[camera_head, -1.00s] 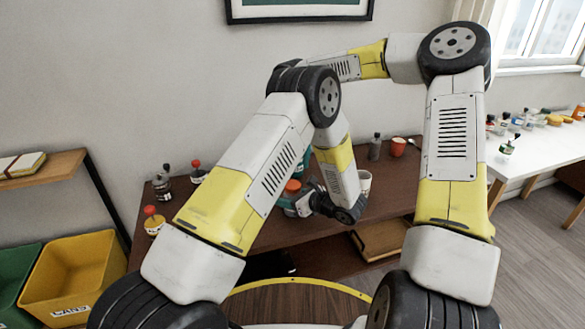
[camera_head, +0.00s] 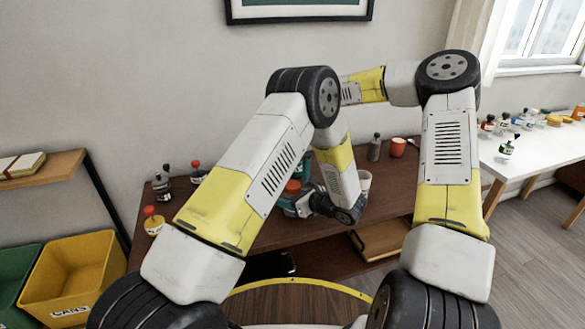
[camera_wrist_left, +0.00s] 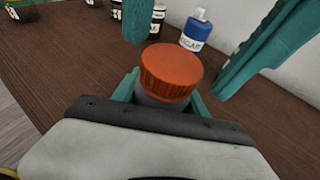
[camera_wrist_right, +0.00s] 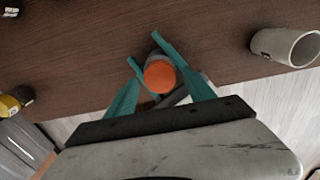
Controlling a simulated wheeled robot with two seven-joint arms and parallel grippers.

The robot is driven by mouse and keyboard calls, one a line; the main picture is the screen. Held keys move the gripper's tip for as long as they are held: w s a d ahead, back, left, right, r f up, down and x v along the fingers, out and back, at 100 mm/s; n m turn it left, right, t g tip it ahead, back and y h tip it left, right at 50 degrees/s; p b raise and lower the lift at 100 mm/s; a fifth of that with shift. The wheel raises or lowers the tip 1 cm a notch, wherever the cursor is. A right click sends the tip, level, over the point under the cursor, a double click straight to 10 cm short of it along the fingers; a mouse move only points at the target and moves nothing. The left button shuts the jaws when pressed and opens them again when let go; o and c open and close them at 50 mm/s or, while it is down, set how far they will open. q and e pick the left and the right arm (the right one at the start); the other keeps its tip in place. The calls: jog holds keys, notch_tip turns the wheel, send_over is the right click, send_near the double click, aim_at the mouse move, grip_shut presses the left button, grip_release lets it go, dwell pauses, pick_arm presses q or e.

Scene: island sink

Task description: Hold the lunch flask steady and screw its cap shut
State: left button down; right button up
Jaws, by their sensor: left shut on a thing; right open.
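The lunch flask has a ribbed orange cap (camera_wrist_left: 171,72) on top of its grey body (camera_wrist_left: 152,98) in the left wrist view. My left gripper (camera_wrist_left: 166,92) is shut on the flask body, below the cap. The flask looks upright over the brown table. My right gripper (camera_wrist_right: 161,76) is open, its teal fingers on either side of the orange cap in the right wrist view; I cannot tell whether they touch it. In the head view the cap (camera_head: 293,187) shows small behind my left arm, which hides much of both grippers.
A blue bottle (camera_wrist_left: 196,34) and brown jars (camera_wrist_left: 157,22) stand beyond the flask. An orange cup (camera_head: 398,147) and a grey bottle (camera_head: 375,147) are at the table's back. My arms cross close together.

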jog(key=shift+f, duration=0.55)
grip_shut()
jog(key=m, duration=0.3)
jog(key=shift+o, duration=0.4)
grip_release()
